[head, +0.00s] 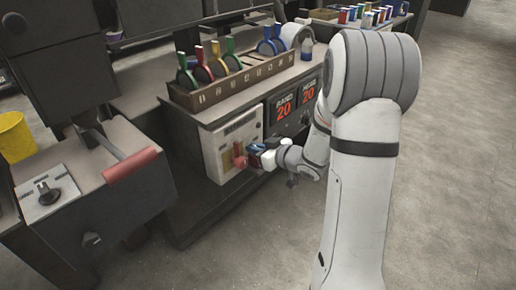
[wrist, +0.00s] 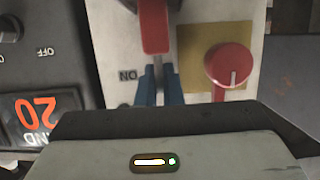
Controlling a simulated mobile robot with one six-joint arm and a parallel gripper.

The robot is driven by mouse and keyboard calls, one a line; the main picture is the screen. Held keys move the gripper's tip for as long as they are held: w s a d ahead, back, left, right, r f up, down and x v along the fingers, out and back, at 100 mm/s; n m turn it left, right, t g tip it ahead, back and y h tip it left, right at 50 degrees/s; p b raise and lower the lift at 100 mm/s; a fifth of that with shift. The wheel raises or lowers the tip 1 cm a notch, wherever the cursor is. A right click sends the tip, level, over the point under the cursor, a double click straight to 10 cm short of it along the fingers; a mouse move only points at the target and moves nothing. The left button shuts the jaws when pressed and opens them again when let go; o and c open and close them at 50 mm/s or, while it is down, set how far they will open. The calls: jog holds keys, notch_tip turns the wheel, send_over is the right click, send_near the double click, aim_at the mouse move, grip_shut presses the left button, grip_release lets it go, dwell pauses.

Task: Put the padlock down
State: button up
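No padlock can be made out for certain in either view. In the wrist view, the blue fingertips of my gripper (wrist: 161,88) are close together in front of a pale panel (wrist: 117,52). A narrow grey strip shows between them, and I cannot tell whether they grip it. A red block-shaped piece (wrist: 154,28) lies just beyond the tips, in line with that strip; whether it is a lever handle or the padlock is unclear. In the head view, my gripper (head: 257,154) is at the front of the white panel box (head: 217,147), beside a red part (head: 239,156).
A red round knob (wrist: 229,65) on a yellow plate (wrist: 191,68) sits right of my fingertips. Black units marked 20 (head: 284,108) adjoin the panel. A wooden rack (head: 231,85) with coloured handles stands above. A red-handled lever (head: 131,164) is at left. The floor at right is clear.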

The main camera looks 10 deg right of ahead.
jog(key=o, duration=0.4)
jog(key=shift+o, duration=0.2)
jog(key=shift+r, duration=0.25)
jog(key=s+d+r+m+g+h+p, duration=0.2)
jog(key=s+d+r+m+h+p, duration=0.3)
jog(key=s+d+h, duration=0.55)
jog(key=s+a+r+m+g+y+b, duration=0.1)
jog(key=s+a+g, duration=0.3)
jog(key=s, duration=0.5)
jog(key=s+a+r+m+g+y, duration=0.1)
jog(key=s+a+g, duration=0.3)
jog(key=s, duration=0.4)
jog(key=shift+s+a+r+g+b, duration=0.3)
jog(key=shift+s+a+b, duration=0.1)
jog(key=shift+a, duration=0.45)
